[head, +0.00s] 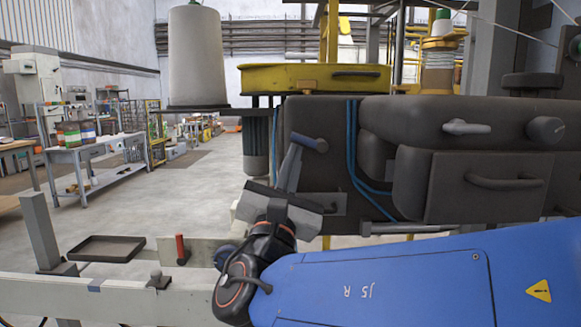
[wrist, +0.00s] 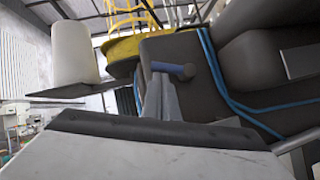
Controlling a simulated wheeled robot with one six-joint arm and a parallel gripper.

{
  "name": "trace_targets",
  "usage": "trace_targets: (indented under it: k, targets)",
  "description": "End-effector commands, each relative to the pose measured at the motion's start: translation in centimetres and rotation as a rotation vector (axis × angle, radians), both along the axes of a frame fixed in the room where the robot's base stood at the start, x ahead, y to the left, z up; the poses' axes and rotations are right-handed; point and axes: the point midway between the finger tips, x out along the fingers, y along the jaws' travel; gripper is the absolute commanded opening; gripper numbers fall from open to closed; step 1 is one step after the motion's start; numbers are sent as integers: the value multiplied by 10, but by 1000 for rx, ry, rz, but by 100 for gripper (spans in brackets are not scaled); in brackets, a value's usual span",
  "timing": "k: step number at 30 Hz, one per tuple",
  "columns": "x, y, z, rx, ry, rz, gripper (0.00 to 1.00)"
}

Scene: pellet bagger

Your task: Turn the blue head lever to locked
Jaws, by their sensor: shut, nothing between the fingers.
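The blue head lever (head: 309,143) is a short blue bar with a darker rounded end, on the front of the dark machine head (head: 325,120). It lies nearly level, tipping slightly down to the right. The lever also shows in the wrist view (wrist: 172,69), just above the middle. My gripper (head: 294,152) is shut and empty, its grey fingers pointing up and its tips at the lever's left part. In the wrist view my fingertips (wrist: 162,78) overlap the lever's lower edge. I cannot tell whether they touch it. The lever's mount is not clearly visible.
Blue hoses (head: 352,150) hang just right of the lever. A white cone (head: 196,55) stands upper left. A red-handled lever (head: 181,246) and a dark tray (head: 105,248) are lower left. Open floor lies behind.

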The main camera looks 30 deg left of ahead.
Motion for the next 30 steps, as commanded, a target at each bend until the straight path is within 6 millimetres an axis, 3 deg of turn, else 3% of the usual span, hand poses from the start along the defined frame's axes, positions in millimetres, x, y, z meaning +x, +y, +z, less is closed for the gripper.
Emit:
trace_targets:
  k: [30]
  targets:
    - [-2,2,10,145,79,1,0]
